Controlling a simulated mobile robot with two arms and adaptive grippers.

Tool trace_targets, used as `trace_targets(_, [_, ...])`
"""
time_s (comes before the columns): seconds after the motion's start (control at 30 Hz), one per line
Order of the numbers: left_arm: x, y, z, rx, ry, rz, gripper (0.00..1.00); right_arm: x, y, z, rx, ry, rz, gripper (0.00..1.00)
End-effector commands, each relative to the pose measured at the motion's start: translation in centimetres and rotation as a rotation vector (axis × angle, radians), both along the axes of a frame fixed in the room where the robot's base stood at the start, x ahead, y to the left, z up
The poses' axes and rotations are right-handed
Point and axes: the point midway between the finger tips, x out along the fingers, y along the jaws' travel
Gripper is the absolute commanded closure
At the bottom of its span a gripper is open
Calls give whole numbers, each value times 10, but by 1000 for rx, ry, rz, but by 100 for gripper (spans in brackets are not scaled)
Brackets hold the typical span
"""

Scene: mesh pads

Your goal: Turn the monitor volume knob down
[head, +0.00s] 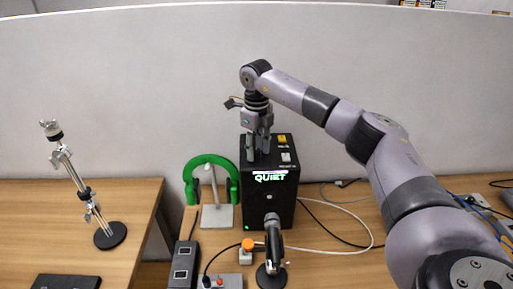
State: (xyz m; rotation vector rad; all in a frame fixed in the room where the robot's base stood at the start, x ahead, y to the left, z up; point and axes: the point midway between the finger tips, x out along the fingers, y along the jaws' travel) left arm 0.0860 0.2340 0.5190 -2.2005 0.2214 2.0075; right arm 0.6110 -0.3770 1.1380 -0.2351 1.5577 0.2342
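The monitor is a black box-shaped speaker (268,204) standing on the right-hand desk, with a lit "QUIET" sign on the upper part of its front. My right gripper (258,153) points down over the left part of the monitor's top, its fingertips at or just above that surface. Its two fingers show slightly apart. I cannot make out the volume knob; it may be hidden by the fingers, so whether they hold anything is unclear. A yellow label (282,139) and a pale label (286,157) lie on the top, right of the gripper. My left gripper is not in view.
Green headphones (209,160) hang on a stand left of the monitor. A microphone (272,240) stands close in front, beside an orange button (248,244). Cables (355,215) run to the right. A metal stand (78,185) is on the left desk. A grey partition (130,90) rises behind.

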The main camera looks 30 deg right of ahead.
Motion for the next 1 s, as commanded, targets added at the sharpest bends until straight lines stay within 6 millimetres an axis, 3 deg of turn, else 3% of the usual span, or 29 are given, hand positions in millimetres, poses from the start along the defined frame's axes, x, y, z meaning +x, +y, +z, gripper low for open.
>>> trace_targets(0.5, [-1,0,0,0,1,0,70,0,0,0,0,0,0,100])
trace_targets(1.0, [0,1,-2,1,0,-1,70,1,0,1,0,-1,124,100])
